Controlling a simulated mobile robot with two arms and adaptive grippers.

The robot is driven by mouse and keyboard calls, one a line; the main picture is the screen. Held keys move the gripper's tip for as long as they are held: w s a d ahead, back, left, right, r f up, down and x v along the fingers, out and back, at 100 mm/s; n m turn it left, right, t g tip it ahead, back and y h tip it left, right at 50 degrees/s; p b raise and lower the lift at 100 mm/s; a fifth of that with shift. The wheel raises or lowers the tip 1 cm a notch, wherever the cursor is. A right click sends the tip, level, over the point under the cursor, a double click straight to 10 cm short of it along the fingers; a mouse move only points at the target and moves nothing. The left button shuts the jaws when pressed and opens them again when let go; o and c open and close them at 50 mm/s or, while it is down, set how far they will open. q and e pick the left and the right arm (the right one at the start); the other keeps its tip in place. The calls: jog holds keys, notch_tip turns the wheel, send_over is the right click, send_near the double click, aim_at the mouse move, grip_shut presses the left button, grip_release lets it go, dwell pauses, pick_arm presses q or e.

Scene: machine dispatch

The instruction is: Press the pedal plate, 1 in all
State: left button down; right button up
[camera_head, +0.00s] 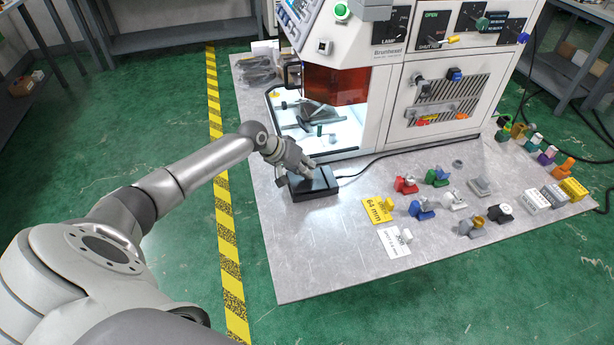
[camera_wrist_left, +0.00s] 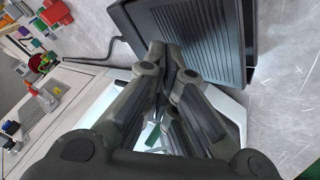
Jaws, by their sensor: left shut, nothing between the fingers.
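The pedal (camera_head: 314,184) is a dark block with a cable, standing on the grey table in front of the machine. Its ribbed plate (camera_wrist_left: 206,36) fills the top of the left wrist view. My left gripper (camera_head: 309,173) is shut and empty, with its fingertips at the pedal's top. In the left wrist view the fingertips (camera_wrist_left: 165,50) overlap the pedal's near-left edge; I cannot tell whether they touch the plate. My right gripper does not show.
The white machine (camera_head: 385,100) with a lit chamber stands right behind the pedal. A yellow tag (camera_head: 377,210), a white tag (camera_head: 393,241) and several coloured parts lie to the right. A black cable (camera_head: 410,152) runs right from the pedal. The table's front area is clear.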

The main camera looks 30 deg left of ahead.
pick_arm(q)
jog(key=shift+w+r, duration=0.1)
jog(key=shift+r, duration=0.3)
jog(key=r+p, duration=0.4)
jog(key=r, duration=0.1)
jog(key=shift+w+d+p, duration=0.1)
jog(key=shift+w+p, duration=0.1)
jog(key=shift+p, duration=0.2)
jog(key=shift+f, duration=0.1)
dwell(0.5)
